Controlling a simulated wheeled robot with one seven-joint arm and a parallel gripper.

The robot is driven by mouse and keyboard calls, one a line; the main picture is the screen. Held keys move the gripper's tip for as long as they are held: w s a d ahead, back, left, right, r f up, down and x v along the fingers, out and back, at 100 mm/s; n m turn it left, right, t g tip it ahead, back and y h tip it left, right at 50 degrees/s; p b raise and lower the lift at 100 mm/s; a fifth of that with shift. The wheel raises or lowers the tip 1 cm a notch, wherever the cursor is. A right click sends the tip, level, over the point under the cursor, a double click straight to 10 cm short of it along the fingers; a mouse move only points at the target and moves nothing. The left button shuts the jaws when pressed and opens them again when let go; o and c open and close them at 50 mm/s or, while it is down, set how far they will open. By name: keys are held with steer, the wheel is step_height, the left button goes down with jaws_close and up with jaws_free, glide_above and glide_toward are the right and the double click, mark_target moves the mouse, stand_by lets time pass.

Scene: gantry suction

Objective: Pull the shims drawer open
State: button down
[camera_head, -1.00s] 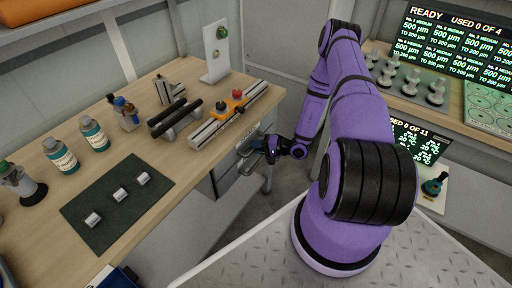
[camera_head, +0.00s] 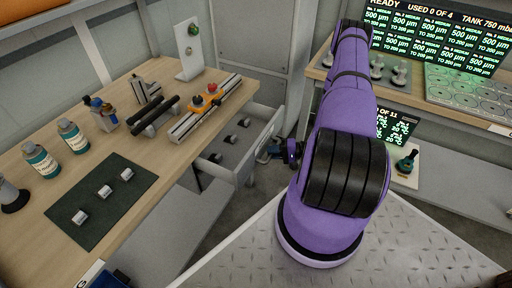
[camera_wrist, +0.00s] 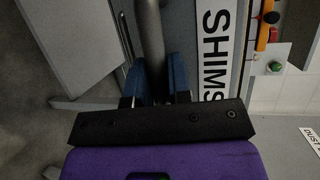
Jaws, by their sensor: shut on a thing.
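The shims drawer (camera_head: 216,170) stands pulled out from under the wooden bench in the head view, with several small grey pieces inside. Its front carries a white SHIMS label (camera_wrist: 216,50) in the wrist view. My gripper (camera_head: 267,153) is at the drawer's outer face. In the wrist view, the blue fingers of my gripper (camera_wrist: 154,82) are shut on the grey bar handle (camera_wrist: 151,38), one on each side. In the head view the handle is largely hidden by my gripper.
The bench (camera_head: 150,170) holds a dark mat (camera_head: 92,215) with small metal pieces, bottles (camera_head: 72,135) and a rail with an orange carriage (camera_head: 206,102). A side bench with a green-lit tray (camera_head: 465,95) stands to the right. Floor shows around the drawer.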

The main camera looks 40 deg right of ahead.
steer(key=s+d, duration=0.3)
steer(key=s, duration=0.7)
steer(key=shift+d, duration=0.3)
steer(key=c, duration=1.1)
jaws_free()
steer(key=v, duration=1)
steer(key=shift+s+d+r, duration=0.15)
steer(key=shift+s+d, duration=0.1)
steer(key=shift+d, duration=0.05)
